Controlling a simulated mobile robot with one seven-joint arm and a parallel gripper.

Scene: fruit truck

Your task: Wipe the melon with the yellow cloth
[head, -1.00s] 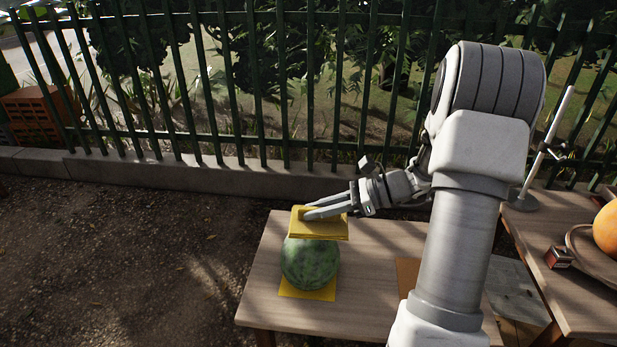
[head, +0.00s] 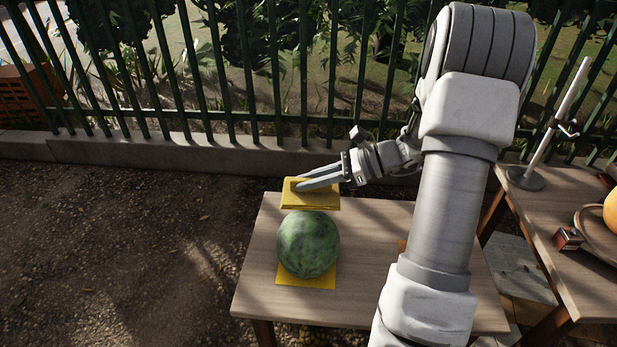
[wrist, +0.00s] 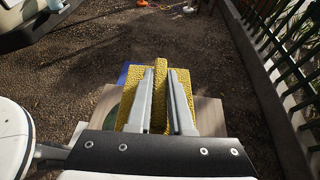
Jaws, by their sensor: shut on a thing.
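My gripper (head: 297,185) is shut on the folded yellow cloth (head: 325,202), with a ridge of it pinched between the fingers. In the wrist view, the cloth (wrist: 128,95) spreads out on both sides of the fingers (wrist: 162,76). The round green mottled melon (head: 308,244) sits on a yellow square mat (head: 288,280) on the wooden table. The cloth is just above or behind the melon's top; I cannot tell whether they touch. In the wrist view the cloth hides most of the melon.
The wooden table (head: 262,260) has bare room around the mat. A second table (head: 560,270) at the right bears a stand (head: 527,178), a small box (head: 569,238) and a plate (head: 596,236) with an orange fruit (head: 611,213). A green metal fence (head: 250,80) runs behind.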

